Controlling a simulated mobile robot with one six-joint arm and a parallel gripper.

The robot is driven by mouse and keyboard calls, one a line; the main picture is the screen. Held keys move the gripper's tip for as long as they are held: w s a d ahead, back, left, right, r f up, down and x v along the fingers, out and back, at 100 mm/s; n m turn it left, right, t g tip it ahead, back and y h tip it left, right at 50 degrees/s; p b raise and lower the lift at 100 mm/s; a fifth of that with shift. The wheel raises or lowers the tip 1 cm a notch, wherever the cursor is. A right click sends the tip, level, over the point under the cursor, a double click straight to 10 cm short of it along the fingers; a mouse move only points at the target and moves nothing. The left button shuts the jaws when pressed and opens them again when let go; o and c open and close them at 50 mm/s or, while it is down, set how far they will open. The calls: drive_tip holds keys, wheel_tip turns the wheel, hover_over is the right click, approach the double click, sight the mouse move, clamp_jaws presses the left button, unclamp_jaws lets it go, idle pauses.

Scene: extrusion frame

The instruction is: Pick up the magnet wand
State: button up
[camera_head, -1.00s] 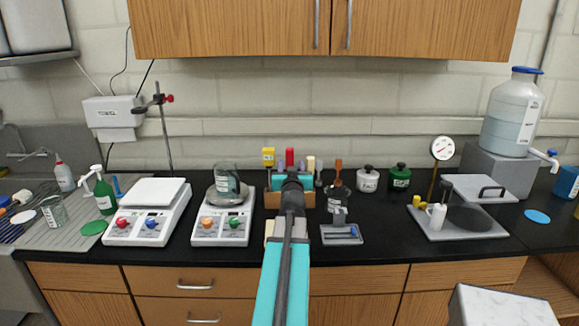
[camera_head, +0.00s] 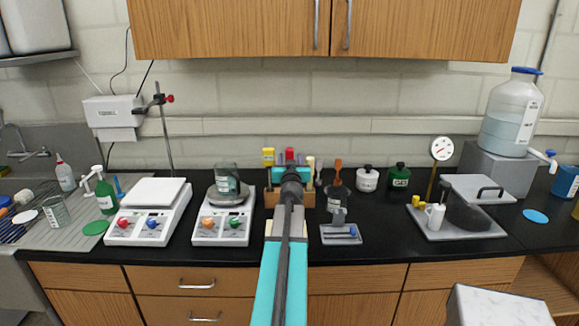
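I cannot pick out the magnet wand for certain. My arm reaches from the bottom middle towards this rack. My gripper (camera_head: 290,173) is at the far end of the arm, in front of the rack. The arm hides its fingers, so their opening and any contact do not show.
Two white balances stand left of my arm, the nearer one carrying a glass beaker (camera_head: 227,179). A dark beaker (camera_head: 338,198) stands right of the rack. Further right are a white jar (camera_head: 368,179), a green jar (camera_head: 399,177) and a plate with a gauge (camera_head: 442,148).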

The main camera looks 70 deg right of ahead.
idle(0.3)
drive_tip(key=c, duration=1.1)
drive_tip(key=shift+c, duration=0.2)
wheel_tip(320, 180, up, 28)
drive_tip(key=p, duration=0.2)
idle(0.8)
